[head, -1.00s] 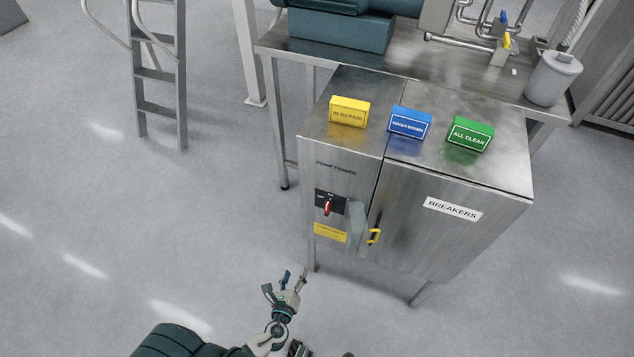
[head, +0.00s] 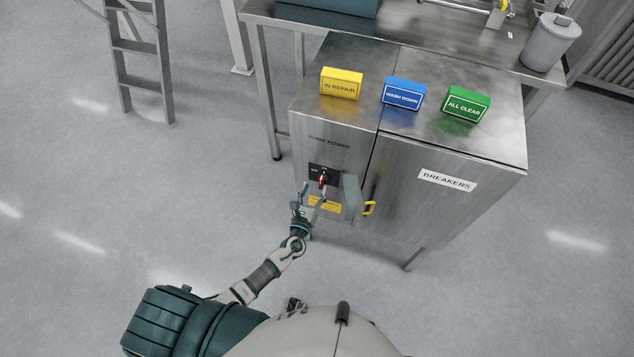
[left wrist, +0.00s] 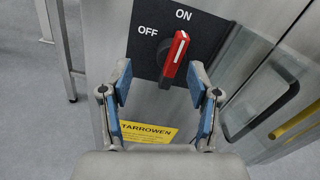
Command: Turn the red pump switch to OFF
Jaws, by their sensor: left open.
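The red pump switch (head: 323,180) sits on a black plate (head: 318,169) on the steel cabinet front, under the words PUMP POWER. In the left wrist view the red handle (left wrist: 174,59) stands nearly upright, its top tilted slightly right, by the ON mark; OFF is printed to its left. My left gripper (head: 308,194) is in front of the switch, just below it. In the left wrist view its blue-padded fingers (left wrist: 160,86) are spread apart, with the handle ahead between them and clear space on both sides. My right gripper is not in view.
A yellow label (head: 325,204) is below the switch. Yellow, blue and green signs (head: 403,94) stand on the cabinet top.

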